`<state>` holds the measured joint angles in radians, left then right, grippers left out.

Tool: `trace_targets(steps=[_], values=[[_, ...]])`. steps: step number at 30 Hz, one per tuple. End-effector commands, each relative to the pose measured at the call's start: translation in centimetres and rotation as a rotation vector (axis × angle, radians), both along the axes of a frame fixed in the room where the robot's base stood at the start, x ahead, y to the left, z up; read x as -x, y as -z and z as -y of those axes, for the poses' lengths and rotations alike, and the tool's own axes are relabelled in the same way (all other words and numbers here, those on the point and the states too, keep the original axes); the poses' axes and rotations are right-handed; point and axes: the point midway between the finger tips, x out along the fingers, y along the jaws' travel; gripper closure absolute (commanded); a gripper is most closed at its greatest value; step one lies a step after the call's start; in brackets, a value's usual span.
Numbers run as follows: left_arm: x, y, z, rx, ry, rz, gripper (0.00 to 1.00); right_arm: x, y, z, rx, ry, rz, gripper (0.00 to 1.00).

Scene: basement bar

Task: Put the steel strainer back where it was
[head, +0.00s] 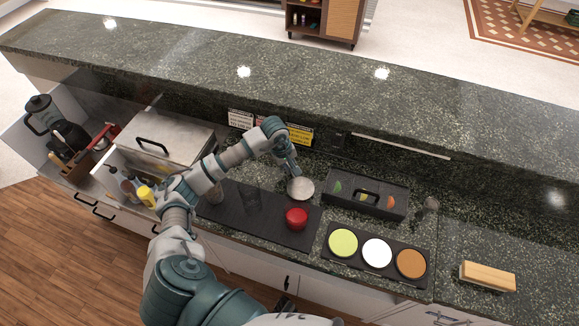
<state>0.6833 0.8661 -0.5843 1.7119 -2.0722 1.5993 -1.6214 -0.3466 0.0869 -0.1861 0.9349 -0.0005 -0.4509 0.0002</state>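The round, pale steel strainer (301,189) shows by the back edge of the black bar mat (232,222). Its handle is not clear to see. My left arm reaches in from the bottom left, over the counter. My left gripper (291,171) points down with its fingertips right at the strainer's far side. The fingers are small and overlap the strainer's rim, so I cannot tell whether they grip it or whether it rests on the mat. My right gripper is out of view.
A black garnish box (365,196), a small steel cup (430,205), a three-dish rimming tray (332,256) and a wooden-backed brush (487,276) are to the right. The raised granite ledge (330,92) runs behind.

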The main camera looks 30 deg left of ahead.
Motion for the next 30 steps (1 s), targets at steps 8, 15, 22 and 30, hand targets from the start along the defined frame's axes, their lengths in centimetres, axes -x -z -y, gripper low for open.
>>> trace_targets(steps=[8,15,22,30], values=[[0.0,0.0,0.1,-0.002,0.001,-0.001,0.77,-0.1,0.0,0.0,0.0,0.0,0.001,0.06],[0.0,0.0,0.0,-0.002,0.001,-0.001,0.62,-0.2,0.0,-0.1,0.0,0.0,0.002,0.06],[0.1,-0.8,-0.2,-0.002,0.002,0.001,0.62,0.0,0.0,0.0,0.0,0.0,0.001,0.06],[1.1,-6.3,-0.9,-0.003,0.0,0.003,0.62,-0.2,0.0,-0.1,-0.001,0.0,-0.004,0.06]])
